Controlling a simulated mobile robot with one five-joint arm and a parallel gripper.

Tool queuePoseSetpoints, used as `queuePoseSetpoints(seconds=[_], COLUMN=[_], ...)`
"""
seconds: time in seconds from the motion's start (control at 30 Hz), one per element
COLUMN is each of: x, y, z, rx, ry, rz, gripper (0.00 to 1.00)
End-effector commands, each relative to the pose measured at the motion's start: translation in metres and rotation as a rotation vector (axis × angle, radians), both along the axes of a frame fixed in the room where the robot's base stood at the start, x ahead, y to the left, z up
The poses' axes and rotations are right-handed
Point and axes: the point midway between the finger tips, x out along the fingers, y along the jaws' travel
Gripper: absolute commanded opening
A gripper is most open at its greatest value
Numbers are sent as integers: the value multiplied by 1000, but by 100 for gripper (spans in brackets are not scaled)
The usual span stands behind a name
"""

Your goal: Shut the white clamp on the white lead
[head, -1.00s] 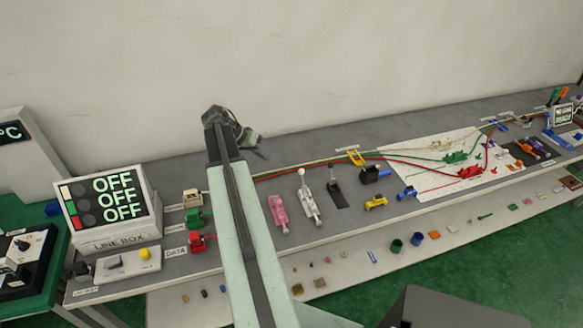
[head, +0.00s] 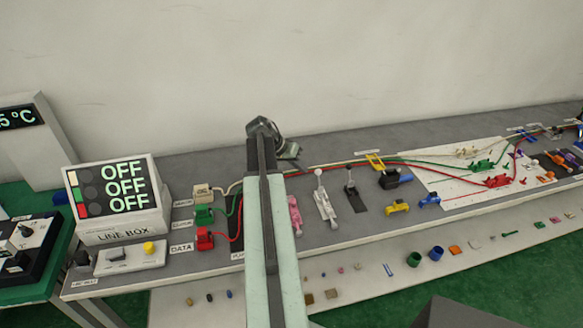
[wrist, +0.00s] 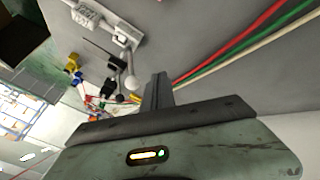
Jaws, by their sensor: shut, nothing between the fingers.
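A small cream-white clamp (head: 466,152) sits on the white board at the right, behind a green and a red one; its jaw is too small to read. A larger white lever clamp (head: 325,200) stands mid-bench with its handle upright; it also shows at the top of the wrist view (wrist: 95,18). The white lead (head: 330,164) runs from a cream plug (head: 203,193) behind my arm toward the board. My gripper (head: 289,150) is shut and empty, above the back of the bench, left of both white clamps. In the wrist view its fingers (wrist: 157,90) point near the leads.
Green (head: 482,165) and red (head: 498,181) clamps share the board (head: 440,190). A pink lever clamp (head: 295,215), a black one (head: 351,185) and a yellow bracket (head: 375,161) stand nearby. The line box (head: 118,200) reads OFF on all rows. Small items lie on the lower shelf.

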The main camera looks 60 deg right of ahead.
Motion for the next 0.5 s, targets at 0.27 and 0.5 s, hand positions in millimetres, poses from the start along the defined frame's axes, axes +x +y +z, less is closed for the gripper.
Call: queuePoseSetpoints(seconds=[0.27, 0.5], x=[-23, -23], y=[-1, -1], z=[6, 6], rx=[0, 0], ry=[0, 0], rz=[0, 0], gripper=[0, 0])
